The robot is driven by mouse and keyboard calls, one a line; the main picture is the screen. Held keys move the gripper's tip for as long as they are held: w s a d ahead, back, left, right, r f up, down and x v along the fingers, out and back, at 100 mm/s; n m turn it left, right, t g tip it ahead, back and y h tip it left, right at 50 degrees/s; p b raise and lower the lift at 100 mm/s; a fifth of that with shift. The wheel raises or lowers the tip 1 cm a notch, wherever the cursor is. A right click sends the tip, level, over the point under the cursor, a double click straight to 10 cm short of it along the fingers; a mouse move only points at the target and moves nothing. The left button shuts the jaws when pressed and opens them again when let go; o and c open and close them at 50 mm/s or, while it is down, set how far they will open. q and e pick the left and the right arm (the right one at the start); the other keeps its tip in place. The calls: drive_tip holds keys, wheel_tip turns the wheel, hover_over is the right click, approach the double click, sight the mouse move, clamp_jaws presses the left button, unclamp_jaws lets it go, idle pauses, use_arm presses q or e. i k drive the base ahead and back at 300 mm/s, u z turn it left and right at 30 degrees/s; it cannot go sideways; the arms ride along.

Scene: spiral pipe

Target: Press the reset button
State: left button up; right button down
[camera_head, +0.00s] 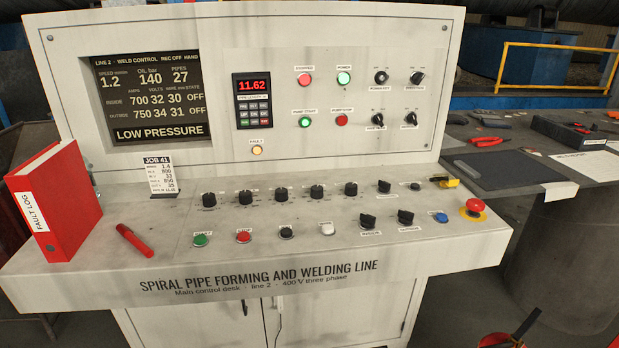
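A white control desk (330,258) fills the middle of the view. A blue push button (440,217) sits at the right of the desk's sloped lower panel, left of a red mushroom button on a yellow base (473,208). The small labels are too small to read, so I cannot tell for certain which button is marked reset. The same row holds a green button (201,240), a red button (243,236), a dark button (287,232) and a white button (327,228). Neither of my grippers is in view.
A red fault log binder (58,200) stands on the desk's left end, with a red marker (134,240) beside it. The upright panel's screen (152,95) reads LOW PRESSURE. A yellow-tagged key (445,181) sits near the right edge. A dark workbench (530,160) with tools stands at right.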

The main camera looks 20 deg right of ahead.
sight(440, 217)
drive_tip(key=z, duration=1.5)
